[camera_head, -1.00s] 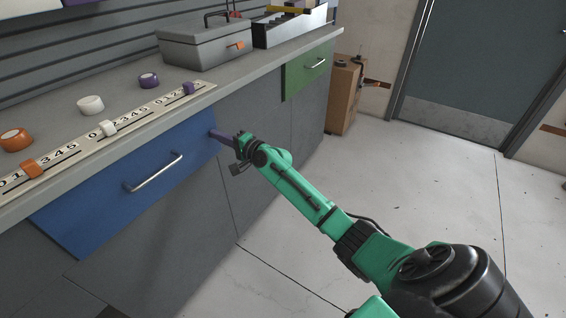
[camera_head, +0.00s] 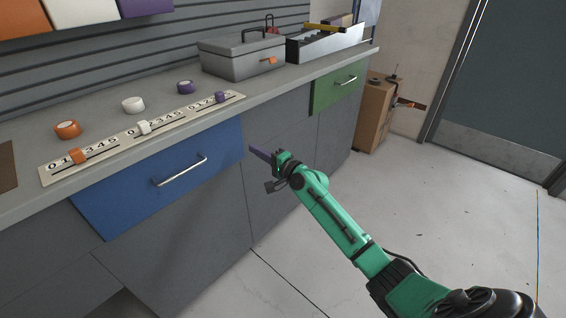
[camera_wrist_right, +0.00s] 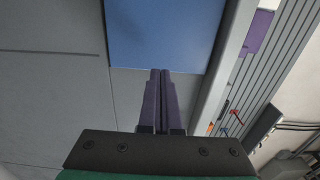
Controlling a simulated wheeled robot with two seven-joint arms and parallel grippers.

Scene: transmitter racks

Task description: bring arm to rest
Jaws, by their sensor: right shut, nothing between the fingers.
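My right arm (camera_head: 335,215) is green and black and reaches in from the lower right in the head view. Its gripper (camera_head: 258,153) has purple fingers and is in front of the cabinet, just right of the blue drawer (camera_head: 125,200). In the right wrist view the two fingers (camera_wrist_right: 160,95) lie side by side, shut and empty, pointing toward the blue drawer front (camera_wrist_right: 160,30). My left gripper is not in view.
On the counter are a scale strip with sliders (camera_head: 140,140), orange (camera_head: 67,129), white (camera_head: 133,104) and purple (camera_head: 185,87) rolls, and a grey toolbox (camera_head: 240,57). A green drawer (camera_head: 335,92) and cardboard box (camera_head: 372,120) stand further back. The floor at right is clear.

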